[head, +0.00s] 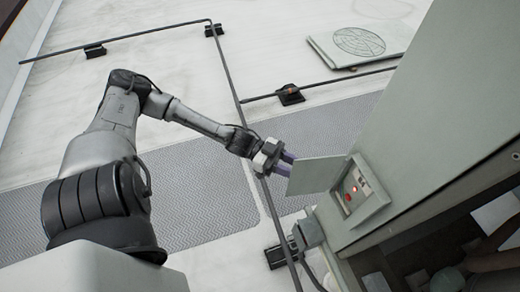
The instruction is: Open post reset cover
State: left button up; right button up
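The post reset cover (315,174) is a pale grey-green flap. It stands swung out to the left of a small recessed box (374,208) on the cabinet side. The recess behind it is exposed, with a lit red indicator and a red button (348,197) inside. My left gripper (290,163) is at the cover's left edge, its two purple-grey fingers apart with a gap between them. I cannot tell whether the fingertips touch the cover. My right gripper is not in view.
The large grey-green cabinet (440,110) fills the right side. A dark pipe (234,85) on black feet runs across the white roof beside my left arm. A grey textured walkway (200,195) crosses the roof. A panel with a round grille (360,42) lies at the back.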

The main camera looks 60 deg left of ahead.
pick_arm(q)
jog(key=v, duration=1.2)
jog(key=shift+s+a, duration=0.2)
jog(key=shift+a, duration=0.15)
